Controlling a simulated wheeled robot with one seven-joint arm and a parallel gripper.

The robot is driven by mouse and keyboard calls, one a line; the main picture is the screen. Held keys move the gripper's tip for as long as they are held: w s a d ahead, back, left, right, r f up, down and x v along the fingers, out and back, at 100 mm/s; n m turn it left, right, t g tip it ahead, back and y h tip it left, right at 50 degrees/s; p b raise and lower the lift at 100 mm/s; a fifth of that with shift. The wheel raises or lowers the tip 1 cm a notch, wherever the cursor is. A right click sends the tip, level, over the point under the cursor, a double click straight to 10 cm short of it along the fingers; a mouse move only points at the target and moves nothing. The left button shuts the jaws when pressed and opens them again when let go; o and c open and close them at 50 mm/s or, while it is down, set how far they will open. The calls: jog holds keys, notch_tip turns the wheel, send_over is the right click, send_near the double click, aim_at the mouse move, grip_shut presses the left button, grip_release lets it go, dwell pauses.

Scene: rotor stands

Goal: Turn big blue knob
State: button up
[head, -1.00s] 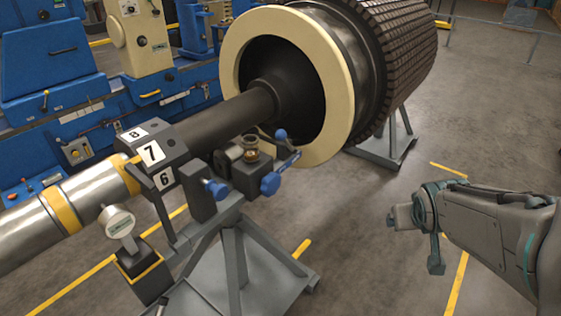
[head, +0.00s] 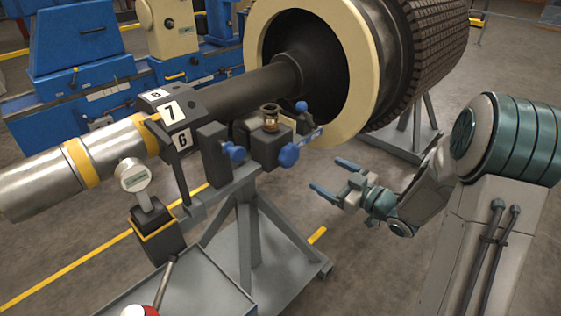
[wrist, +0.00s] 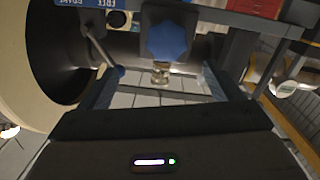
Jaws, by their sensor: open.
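The big blue knob (head: 288,155) is on the front of a dark block on the rotor stand. It also shows in the wrist view (wrist: 167,40), above the middle of the picture. My gripper (head: 335,178) is to the right of the knob in the head view, its two blue-grey fingers pointing towards the stand. In the wrist view my gripper (wrist: 162,75) is open and empty, and the knob appears between and beyond the fingers. The gripper is apart from the knob.
A second blue knob (head: 234,153) is to the left. A brass fitting (head: 270,116) and a blue-balled lever (head: 301,106) are close by. The dark shaft (head: 240,92) and cream-rimmed rotor (head: 365,80) stand behind. Floor is open between stand and arm.

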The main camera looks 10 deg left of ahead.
aim_at(293, 157)
jog(key=shift+y, duration=0.4)
jog(key=x, duration=1.4)
jog(key=shift+s+a+f+p, duration=0.2)
jog(key=shift+s+a+p, duration=0.1)
jog(key=shift+s+p, duration=0.15)
